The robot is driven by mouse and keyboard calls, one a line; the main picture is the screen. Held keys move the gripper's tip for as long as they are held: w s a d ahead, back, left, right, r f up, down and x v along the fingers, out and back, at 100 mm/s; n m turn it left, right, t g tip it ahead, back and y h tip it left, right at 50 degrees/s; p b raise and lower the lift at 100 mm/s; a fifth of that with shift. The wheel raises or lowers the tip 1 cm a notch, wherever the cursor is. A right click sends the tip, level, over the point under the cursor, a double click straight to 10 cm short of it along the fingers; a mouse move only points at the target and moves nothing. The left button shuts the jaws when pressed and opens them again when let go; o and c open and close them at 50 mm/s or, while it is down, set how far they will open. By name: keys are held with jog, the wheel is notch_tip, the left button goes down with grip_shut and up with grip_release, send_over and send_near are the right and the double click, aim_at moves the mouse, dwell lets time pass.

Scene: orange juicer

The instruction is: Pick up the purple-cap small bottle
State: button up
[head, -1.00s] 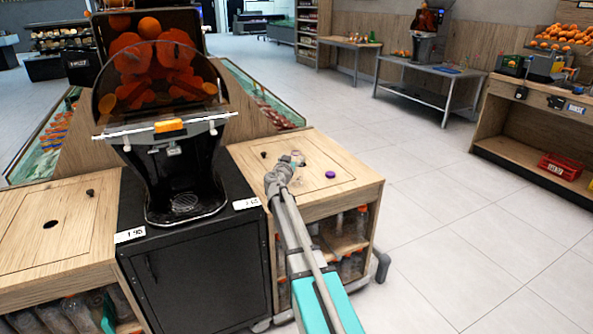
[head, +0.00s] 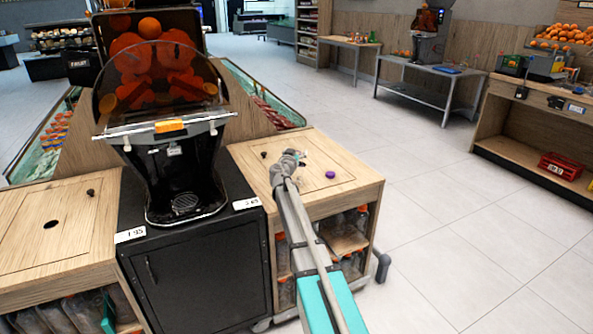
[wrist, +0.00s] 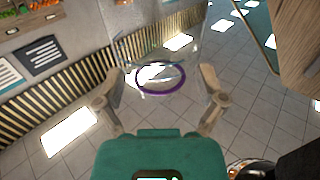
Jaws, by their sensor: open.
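In the head view a purple cap (head: 330,174) shows on the right wooden counter top (head: 345,190); no bottle body can be made out under it. My gripper (head: 302,157) is above that counter, to the left of the cap and apart from it in the picture. In the wrist view my gripper (wrist: 160,72) is open, one finger on each side. A clear, see-through container with a purple ring (wrist: 161,79) shows between and beyond the fingertips. I cannot tell whether the fingers touch it.
The orange juicer (head: 172,150) stands on a black cabinet (head: 195,275) left of my arm. A small dark knob (head: 264,154) is on the counter. Bottles (head: 285,292) fill the shelves below. Open floor (head: 460,240) lies to the right.

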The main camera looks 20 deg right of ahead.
dwell(0.4)
jog(key=c, duration=1.1)
jog(key=shift+r, duration=0.15)
notch_tip(320, 180, up, 3)
jog(key=p, duration=0.3)
jog(key=shift+f, duration=0.2)
jog(key=s+a+r+p, duration=0.2)
jog(key=s+r+p, duration=0.3)
jog(key=s, duration=0.1)
jog(key=s+a+r+p, duration=0.3)
jog(key=s+r+p, duration=0.2)
jog(key=s, duration=0.2)
jog(key=shift+a, duration=0.25)
